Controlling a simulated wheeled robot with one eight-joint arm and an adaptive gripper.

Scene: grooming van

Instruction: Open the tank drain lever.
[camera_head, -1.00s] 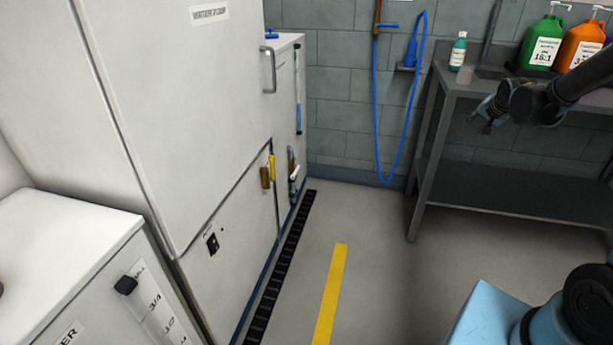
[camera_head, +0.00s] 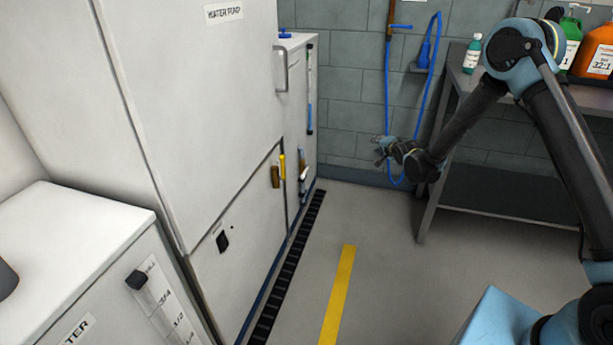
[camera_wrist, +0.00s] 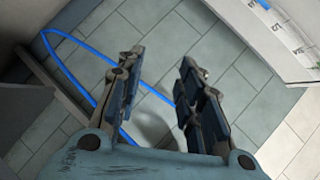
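No label marks the tank drain lever clearly. Small handles show low on the white cabinets: a yellow and brown handle (camera_head: 276,176) and, just beyond it, a pale lever (camera_head: 304,173) on the far white tank (camera_head: 300,110) with a blue gauge strip. I cannot tell for sure which is the drain lever. My gripper (camera_head: 382,150) is in the air to the right of these handles, in front of the back wall, apart from them. In the wrist view my gripper (camera_wrist: 155,85) has its two fingers spread with nothing between them.
A blue hose (camera_head: 388,90) hangs on the wall behind my gripper. A dark metal bench (camera_head: 440,170) with bottles stands right. The near water tank (camera_head: 60,250) has a black knob (camera_head: 136,280). The floor around the yellow stripe (camera_head: 338,295) is clear.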

